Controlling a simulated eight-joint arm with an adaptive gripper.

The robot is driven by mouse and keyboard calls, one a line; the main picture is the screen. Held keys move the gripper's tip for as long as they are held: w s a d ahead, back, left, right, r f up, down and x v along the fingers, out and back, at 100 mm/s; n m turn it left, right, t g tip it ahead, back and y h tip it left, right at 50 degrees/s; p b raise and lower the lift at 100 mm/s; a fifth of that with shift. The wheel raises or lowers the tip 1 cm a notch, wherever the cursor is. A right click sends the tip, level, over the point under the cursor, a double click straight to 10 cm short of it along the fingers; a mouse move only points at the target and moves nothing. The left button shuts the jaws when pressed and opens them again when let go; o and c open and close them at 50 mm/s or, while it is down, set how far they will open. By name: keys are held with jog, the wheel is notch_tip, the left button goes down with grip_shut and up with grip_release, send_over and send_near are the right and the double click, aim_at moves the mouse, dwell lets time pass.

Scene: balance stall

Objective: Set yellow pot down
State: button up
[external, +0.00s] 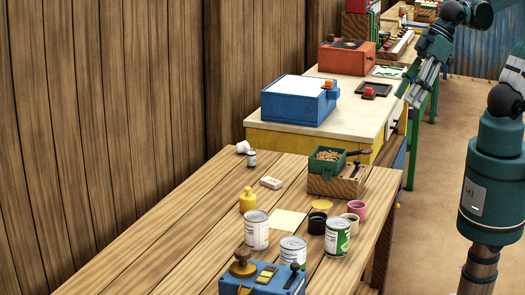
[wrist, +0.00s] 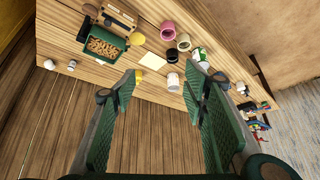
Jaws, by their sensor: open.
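A yellow pot-like piece with a narrow top (external: 248,200) stands upright on the long wooden table. In the wrist view a yellow shape (wrist: 138,76), probably the same piece, shows partly behind my left finger, well beyond it. A flat yellow disc (external: 322,205) lies on the table between the green box and the black pot. A pale yellow square (external: 288,220) lies flat nearby; it also shows in the wrist view (wrist: 153,61). My gripper (wrist: 163,82) is open and empty, held away from the table. In the external view it appears at upper right (external: 409,92).
A pink pot (external: 358,210), a cream pot (external: 350,220) and a black pot (external: 317,223) stand near cans (external: 256,230). A green box of brown bits (external: 326,160) sits on a wooden stand. A blue device (external: 262,277) is at the near end. The left table stretch is clear.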

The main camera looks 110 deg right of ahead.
jog(key=shift+n+t, duration=0.3)
jog(key=shift+n, duration=0.4)
jog(key=s, duration=0.1)
jog(key=s+f, duration=0.1)
jog(key=s, duration=0.1)
jog(key=s+a+f, duration=0.1)
jog(key=s, duration=0.1)
jog(key=shift+a, duration=0.1)
